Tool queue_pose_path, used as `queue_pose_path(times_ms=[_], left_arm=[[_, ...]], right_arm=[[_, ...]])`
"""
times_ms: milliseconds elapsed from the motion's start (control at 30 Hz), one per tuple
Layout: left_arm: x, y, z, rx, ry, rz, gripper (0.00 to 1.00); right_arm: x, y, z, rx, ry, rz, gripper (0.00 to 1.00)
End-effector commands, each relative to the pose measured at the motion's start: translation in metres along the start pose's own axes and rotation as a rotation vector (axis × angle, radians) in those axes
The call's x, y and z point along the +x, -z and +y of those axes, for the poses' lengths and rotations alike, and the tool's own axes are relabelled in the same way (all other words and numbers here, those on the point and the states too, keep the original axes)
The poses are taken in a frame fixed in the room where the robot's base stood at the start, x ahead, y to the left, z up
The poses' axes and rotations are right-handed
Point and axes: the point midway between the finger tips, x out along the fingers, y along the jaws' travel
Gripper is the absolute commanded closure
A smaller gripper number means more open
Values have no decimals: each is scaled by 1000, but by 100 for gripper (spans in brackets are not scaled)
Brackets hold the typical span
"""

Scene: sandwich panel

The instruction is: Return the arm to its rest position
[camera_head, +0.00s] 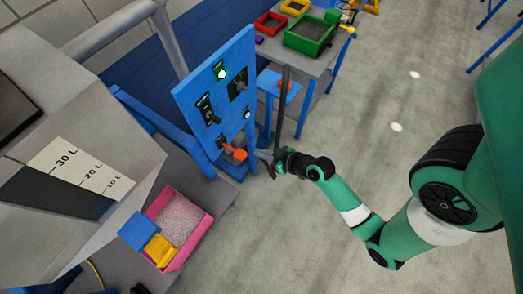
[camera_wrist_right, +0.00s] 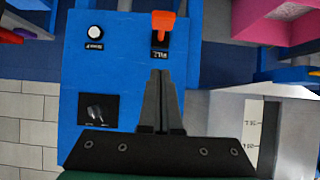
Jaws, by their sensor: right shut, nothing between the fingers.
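My right gripper (camera_head: 268,158) is beside the lower right of the blue panel (camera_head: 239,61) in the head view. In the right wrist view the gripper (camera_wrist_right: 161,75) points at the panel, its two dark fingers together and nothing between them. An orange switch handle (camera_head: 234,151) sticks out from the panel near the fingertips. It also shows in the right wrist view (camera_wrist_right: 163,24), just beyond the fingertips with a visible gap. The panel carries a lit green light (camera_head: 221,74), dark switches and a white knob (camera_wrist_right: 95,32). My left gripper is not in view.
A pink bin (camera_head: 203,226) of granules, with blue and yellow pieces, stands at the lower left by a grey hopper (camera_head: 120,205). A table with green (camera_head: 291,41), red and yellow trays is at the back. The floor (camera_head: 300,230) right of the panel is open.

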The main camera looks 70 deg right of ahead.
Motion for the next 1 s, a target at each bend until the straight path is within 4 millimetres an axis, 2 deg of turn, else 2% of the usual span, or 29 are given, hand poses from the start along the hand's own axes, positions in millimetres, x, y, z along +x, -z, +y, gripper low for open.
queue_pose_path(times_ms=[567, 667, 767, 867, 900, 967, 1000], left_arm=[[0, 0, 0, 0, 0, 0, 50], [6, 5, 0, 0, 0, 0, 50], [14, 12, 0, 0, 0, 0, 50], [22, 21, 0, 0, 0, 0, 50], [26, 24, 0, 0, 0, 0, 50], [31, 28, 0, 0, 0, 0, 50], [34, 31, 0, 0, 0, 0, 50]], right_arm=[[0, 1, -1, -1, 2, 0, 100], [0, 17, -10, -24, 27, 18, 100], [6, 66, -23, -76, 66, 92, 100], [8, 143, -45, -145, 115, 220, 100], [6, 178, -56, -176, 131, 280, 100], [-1, 229, -73, -219, 154, 370, 100], [-9, 262, -86, -244, 168, 431, 100]])
